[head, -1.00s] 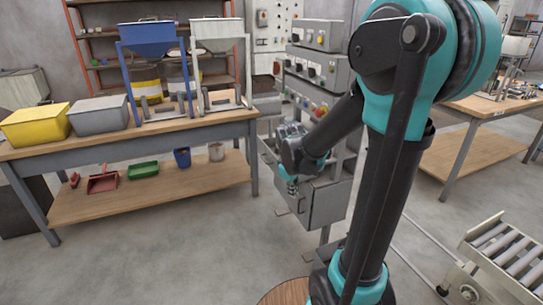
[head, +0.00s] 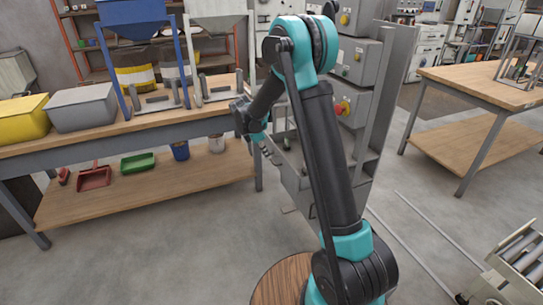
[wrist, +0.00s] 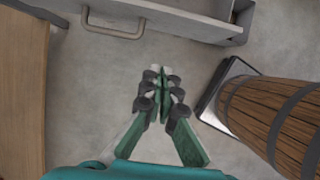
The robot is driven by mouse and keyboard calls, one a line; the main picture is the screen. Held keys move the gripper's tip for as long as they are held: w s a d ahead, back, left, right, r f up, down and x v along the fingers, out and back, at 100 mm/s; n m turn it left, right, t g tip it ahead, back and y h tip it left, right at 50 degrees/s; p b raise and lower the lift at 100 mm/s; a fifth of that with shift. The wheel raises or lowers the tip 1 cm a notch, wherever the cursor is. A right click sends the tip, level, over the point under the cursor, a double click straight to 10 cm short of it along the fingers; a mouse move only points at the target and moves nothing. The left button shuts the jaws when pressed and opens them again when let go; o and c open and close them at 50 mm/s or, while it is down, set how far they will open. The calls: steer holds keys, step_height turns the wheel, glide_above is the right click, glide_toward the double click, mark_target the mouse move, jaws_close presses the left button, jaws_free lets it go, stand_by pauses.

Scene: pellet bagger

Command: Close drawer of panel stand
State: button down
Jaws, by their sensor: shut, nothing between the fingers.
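The panel stand (head: 354,80) is a grey rack of control boxes, right of centre in the head view and partly behind my arm. Its grey drawer (head: 292,178) is low on the stand and appears pulled out towards the left; my arm hides part of it. In the wrist view the drawer front (wrist: 190,18) lies along the top edge, with a U-shaped handle (wrist: 112,34). My gripper (wrist: 153,76) is shut and empty, with clear floor showing around its fingertips, apart from the handle. In the head view my gripper (head: 272,154) is at the drawer's left side.
A wooden workbench (head: 170,124) with a yellow bin (head: 22,118), a grey bin (head: 82,108) and hoppers stands at the left. Another table (head: 480,90) is at the right, with a roller conveyor (head: 515,260) at the lower right. Floor between is mostly clear.

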steer(key=x, duration=0.3)
steer(key=d+x, duration=0.1)
steer(key=x, duration=0.2)
steer(key=d+x, duration=0.1)
steer(key=x, duration=0.2)
steer(key=shift+w+r, duration=0.25)
steer(key=shift+w, duration=0.05)
steer(key=shift+w+d, duration=0.25)
steer(key=shift+d, duration=0.55)
steer(key=shift+d, duration=0.1)
steer(key=w+d, duration=0.1)
steer(key=d, duration=0.4)
steer(key=w+d, duration=0.2)
steer(key=d, duration=0.3)
steer(key=w+d, duration=0.2)
steer(key=d, duration=0.4)
steer(key=shift+w, duration=0.15)
steer(key=shift+d, duration=0.1)
